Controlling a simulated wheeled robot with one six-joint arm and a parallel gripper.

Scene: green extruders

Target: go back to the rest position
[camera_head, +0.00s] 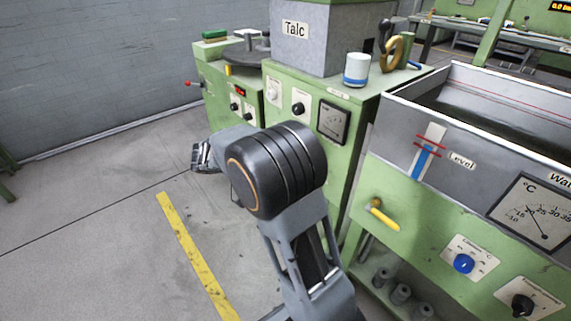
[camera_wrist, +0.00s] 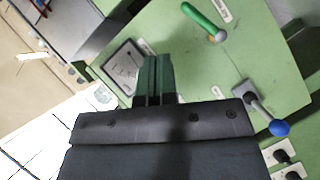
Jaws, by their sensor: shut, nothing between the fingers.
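My gripper (camera_wrist: 153,80) shows in the wrist view with its two dark green fingers together and nothing between them. It is held in front of a green machine panel. In the head view my arm reaches up from the bottom and bends left, and the gripper end (camera_head: 202,156) is small and partly hidden behind my arm's large dark joint. It is apart from the green machines there, above the grey floor.
A green machine (camera_head: 340,170) with a grey Talc hopper (camera_head: 325,45) stands behind my arm. A water tank (camera_head: 480,140) with gauge and knobs is at right. A white cup (camera_head: 356,70) stands on the machine top. Floor at left, with a yellow line (camera_head: 190,250), is clear.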

